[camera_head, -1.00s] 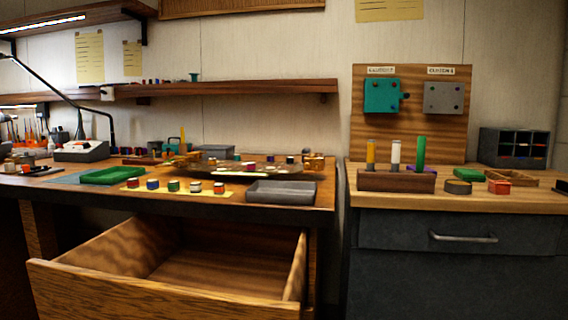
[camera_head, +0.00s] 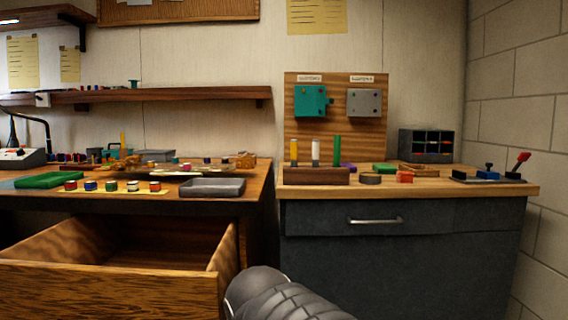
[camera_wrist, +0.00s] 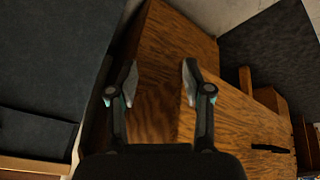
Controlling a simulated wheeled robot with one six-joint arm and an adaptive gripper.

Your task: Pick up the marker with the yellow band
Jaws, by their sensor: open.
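A wooden block (camera_head: 316,176) stands on the right-hand counter and holds three upright markers. The left one is the yellow marker (camera_head: 294,152), the middle one is the white marker (camera_head: 315,152), and the right one is the taller green marker (camera_head: 337,150). Which of them has a yellow band is too small to tell for sure; the left one looks yellow over most of its length. My gripper (camera_wrist: 159,84) is open and empty in the wrist view, with wood surfaces behind it. It does not show in the head view, and no marker shows in the wrist view.
An open wooden drawer (camera_head: 110,285) juts out below the left bench. A grey tray (camera_head: 212,187) lies near that bench's right end. A brick wall bounds the right side.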

